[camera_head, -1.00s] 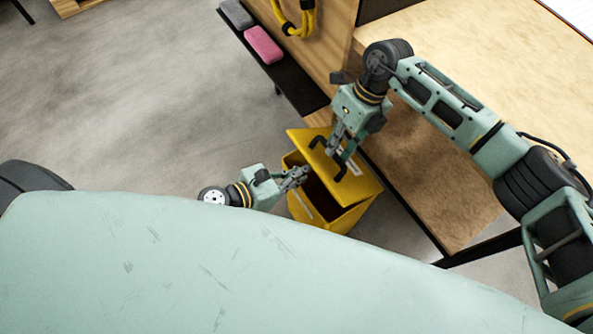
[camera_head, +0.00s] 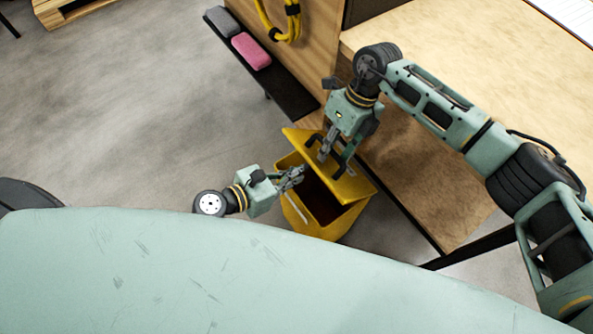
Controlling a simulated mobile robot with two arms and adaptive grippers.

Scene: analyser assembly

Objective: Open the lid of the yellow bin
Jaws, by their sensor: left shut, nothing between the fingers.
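The yellow bin (camera_head: 341,225) stands on the floor beside the wooden bench. Its lid (camera_head: 353,186) is raised and tilted up on the bench side, and the dark inside shows. My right gripper (camera_head: 326,157) reaches down at the lid's upper part, by its black handle parts; whether its fingers are open or shut on anything is too small to tell. My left gripper (camera_head: 299,173) is shut and empty at the bin's left side, close to the lid's left edge and over the rim. I cannot tell if it touches the lid.
The wooden bench (camera_head: 430,170) lies right of the bin, under my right arm. A black shelf (camera_head: 285,95) holds a pink block (camera_head: 251,52) and a grey block (camera_head: 222,21). A yellow coiled hose (camera_head: 268,25) hangs on the panel.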

